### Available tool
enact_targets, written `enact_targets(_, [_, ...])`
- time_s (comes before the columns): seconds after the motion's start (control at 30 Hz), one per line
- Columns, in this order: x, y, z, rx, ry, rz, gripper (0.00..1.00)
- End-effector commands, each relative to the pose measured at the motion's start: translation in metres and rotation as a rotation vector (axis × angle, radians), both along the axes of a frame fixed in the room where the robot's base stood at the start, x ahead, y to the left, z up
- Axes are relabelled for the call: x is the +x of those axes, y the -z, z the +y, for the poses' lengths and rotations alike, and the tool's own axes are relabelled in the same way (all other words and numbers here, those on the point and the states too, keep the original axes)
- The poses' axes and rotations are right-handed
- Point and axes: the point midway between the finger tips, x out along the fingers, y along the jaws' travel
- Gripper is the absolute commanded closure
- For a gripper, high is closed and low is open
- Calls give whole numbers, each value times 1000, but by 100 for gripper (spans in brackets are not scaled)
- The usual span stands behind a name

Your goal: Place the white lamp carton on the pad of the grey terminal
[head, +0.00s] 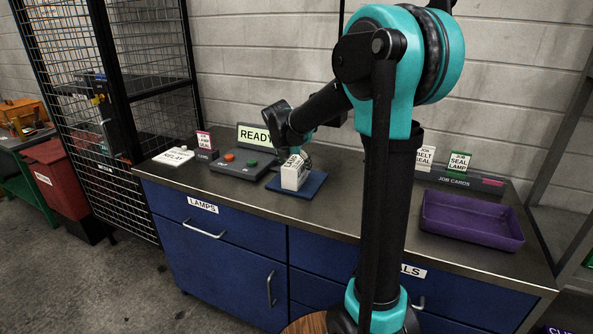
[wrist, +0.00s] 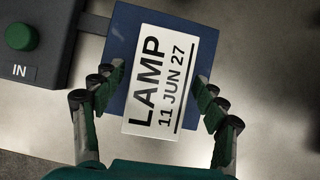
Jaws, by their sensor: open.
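The white lamp carton (head: 295,172) stands on the blue pad (head: 309,188) beside the grey terminal (head: 241,164). In the wrist view the carton (wrist: 161,81) reads "LAMP 11 JUN 27" and lies over the blue pad (wrist: 123,30), slightly turned. My gripper (wrist: 158,92) is open, with one finger on each side of the carton. In the head view my gripper (head: 296,150) is at the carton's top, partly hidden by my arm. The terminal's screen (head: 253,135) reads "READY", and it has a red and a green button.
A white relay carton (head: 173,156) lies at the counter's left end, near a card holder (head: 204,143). A purple tray (head: 470,220) stands at the right, before a job card rack (head: 457,180). The counter between the pad and the tray is partly hidden by my arm.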

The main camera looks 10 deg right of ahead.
Motion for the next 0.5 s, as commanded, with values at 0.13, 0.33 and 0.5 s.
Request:
enact_targets(0.13, [-14, -29, 9, 1, -2, -1, 28])
enact_targets(0.33, [-29, -59, 18, 1, -2, -1, 28])
enact_targets(0.5, [-36, -73, 22, 0, -1, 0, 28])
